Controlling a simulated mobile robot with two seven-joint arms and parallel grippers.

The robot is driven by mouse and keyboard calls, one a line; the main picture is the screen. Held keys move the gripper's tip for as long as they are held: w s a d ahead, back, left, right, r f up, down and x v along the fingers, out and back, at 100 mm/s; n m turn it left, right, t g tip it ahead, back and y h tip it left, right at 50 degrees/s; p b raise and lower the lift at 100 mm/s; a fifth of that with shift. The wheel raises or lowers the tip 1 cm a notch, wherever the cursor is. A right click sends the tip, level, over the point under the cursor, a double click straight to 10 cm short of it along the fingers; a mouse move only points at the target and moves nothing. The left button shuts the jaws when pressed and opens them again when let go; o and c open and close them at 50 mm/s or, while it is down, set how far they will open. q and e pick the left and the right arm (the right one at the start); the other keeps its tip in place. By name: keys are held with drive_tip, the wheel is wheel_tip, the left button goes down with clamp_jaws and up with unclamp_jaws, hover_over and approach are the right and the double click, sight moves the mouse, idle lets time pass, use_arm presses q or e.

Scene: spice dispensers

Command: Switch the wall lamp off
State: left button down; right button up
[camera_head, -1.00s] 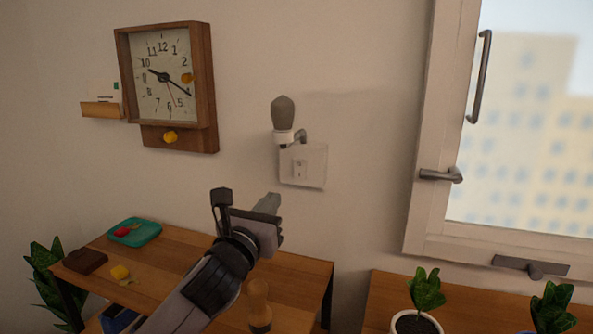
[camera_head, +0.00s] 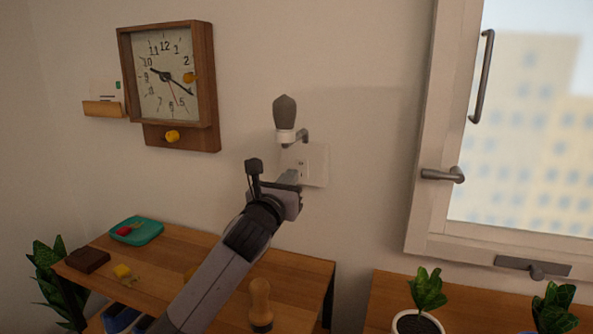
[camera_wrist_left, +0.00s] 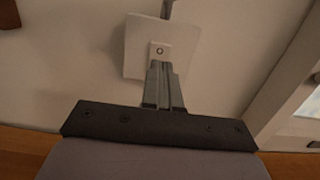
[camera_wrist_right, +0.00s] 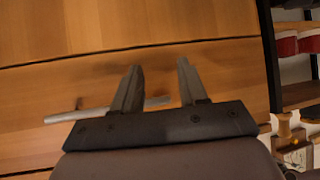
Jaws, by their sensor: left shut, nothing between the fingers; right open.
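The wall lamp (camera_head: 285,113) is a grey bulb in a white socket on a short arm, and the bulb looks unlit. Below it is a pale switch plate (camera_head: 319,165), partly hidden by my left gripper. My left gripper (camera_head: 290,177) is shut and empty, its fingertips in front of the plate near the switch. In the left wrist view, the shut fingers (camera_wrist_left: 159,66) point at the small switch (camera_wrist_left: 158,52) on the plate (camera_wrist_left: 138,45); I cannot tell whether they touch it. My right gripper (camera_wrist_right: 158,75) is open, away from the lamp, facing a wooden front with a bar handle (camera_wrist_right: 62,117).
A wooden clock (camera_head: 209,90) hangs left of the lamp, with a card holder (camera_head: 103,109) beside it. A window (camera_head: 425,215) is on the right. Below stands a wooden shelf (camera_head: 220,265) with a teal tray (camera_head: 152,232) and a wooden shaker (camera_head: 261,306). The wall around the lamp is clear.

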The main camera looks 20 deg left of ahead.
sight(301, 163)
use_arm(q)
drive_tip(key=shift+w+d+r, duration=0.1)
drive_tip(key=shift+w+r, duration=0.05)
drive_tip(key=shift+w, duration=1)
drive_tip(key=shift+w+r, duration=0.15)
drive_tip(key=shift+w, duration=0.95)
use_arm(e)
drive_tip(key=shift+r, duration=0.1)
